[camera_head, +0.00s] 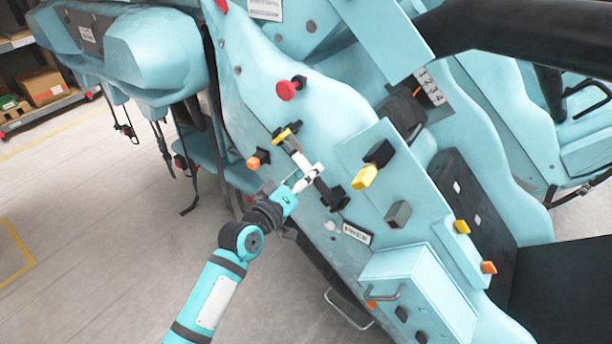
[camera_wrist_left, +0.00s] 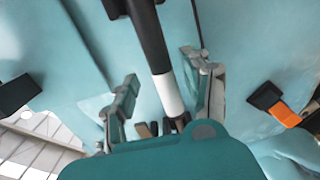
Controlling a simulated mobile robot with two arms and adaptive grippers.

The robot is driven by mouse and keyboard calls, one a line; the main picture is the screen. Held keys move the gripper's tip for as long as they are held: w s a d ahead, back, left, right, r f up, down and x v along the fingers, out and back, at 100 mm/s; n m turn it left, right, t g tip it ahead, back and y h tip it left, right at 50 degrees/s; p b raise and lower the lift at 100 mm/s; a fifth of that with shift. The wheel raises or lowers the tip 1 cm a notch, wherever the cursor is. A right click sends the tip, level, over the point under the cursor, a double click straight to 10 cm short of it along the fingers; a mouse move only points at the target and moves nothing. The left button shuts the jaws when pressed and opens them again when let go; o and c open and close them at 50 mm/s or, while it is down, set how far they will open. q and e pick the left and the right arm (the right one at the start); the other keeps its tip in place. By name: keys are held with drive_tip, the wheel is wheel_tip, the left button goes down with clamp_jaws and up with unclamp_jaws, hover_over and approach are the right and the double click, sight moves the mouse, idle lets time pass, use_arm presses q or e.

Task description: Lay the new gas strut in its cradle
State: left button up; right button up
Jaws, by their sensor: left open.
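The gas strut (camera_head: 300,160), a slim bar with light and black sections, lies slantwise along the teal panel. Its upper end is at a black holder with a yellow latch (camera_head: 286,132) and its lower end is near a black holder (camera_head: 336,198); I cannot tell how fully it is seated. My left gripper (camera_head: 311,177) is open at the strut. In the left wrist view, the black strut with a white band (camera_wrist_left: 168,95) passes between the spread fingers of the left gripper (camera_wrist_left: 163,90), with gaps on both sides. My right gripper is out of view.
A red knob (camera_head: 288,89), an orange knob (camera_head: 258,160) and a yellow block (camera_head: 364,177) stick out from the panel around the strut. A handled teal box (camera_head: 405,285) is lower right. Open floor (camera_head: 90,210) lies to the left.

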use_arm(q)
drive_tip(key=shift+f, duration=0.1)
drive_tip(key=v, duration=1.2)
